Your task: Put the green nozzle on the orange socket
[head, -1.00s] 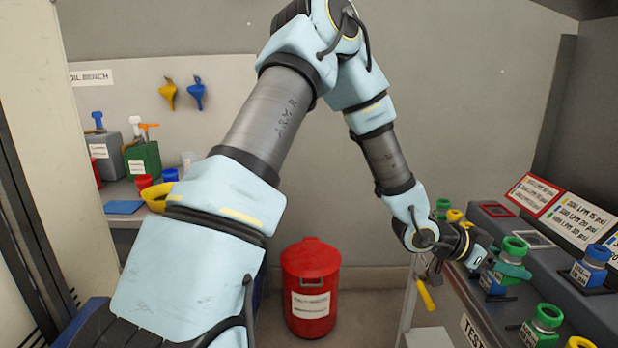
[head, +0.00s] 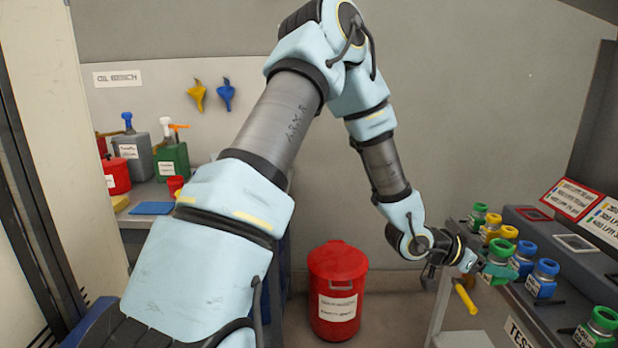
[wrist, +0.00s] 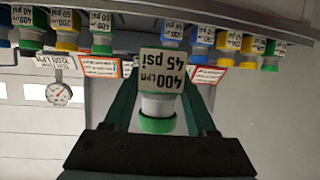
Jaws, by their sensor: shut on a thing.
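My gripper (head: 486,268) is at the right in the head view, over the edge of the test bench. It is shut on a green nozzle (head: 500,249). In the wrist view the nozzle (wrist: 157,124) sits between the dark green fingers of my gripper (wrist: 158,100), with a green ring, a pale body and a label reading 400 LPM, 45 psi. I cannot make out an orange socket in either view.
Several green, yellow and blue nozzles, such as a blue one (head: 541,279), stand on the bench (head: 521,318) close beside my gripper. A red bin (head: 338,290) stands on the floor. Cans, including a green can (head: 171,162), stand on the oil bench at left.

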